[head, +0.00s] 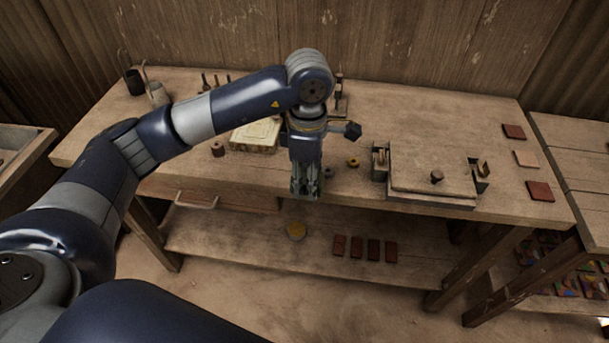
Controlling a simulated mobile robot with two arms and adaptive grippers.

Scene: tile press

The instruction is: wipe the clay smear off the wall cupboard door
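No cupboard door can be made out, and I cannot tell any clay smear on the plank wall (400,35) behind the bench. My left gripper (306,190) points down near the front edge of the workbench, left of the lidded wooden press-like box (432,172). I see nothing clearly held in it, and its finger gap is hard to judge from this angle. My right gripper is out of view. A pale cream flat block or folded cloth (255,136) lies on the bench, partly behind my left arm.
The workbench (460,110) has free room at its back right. Three tiles, including a dark red one (514,131), lie at its right end. Dark containers (133,82) stand back left. Several brown tiles (373,249) lie on the lower shelf. A side table (570,145) stands right.

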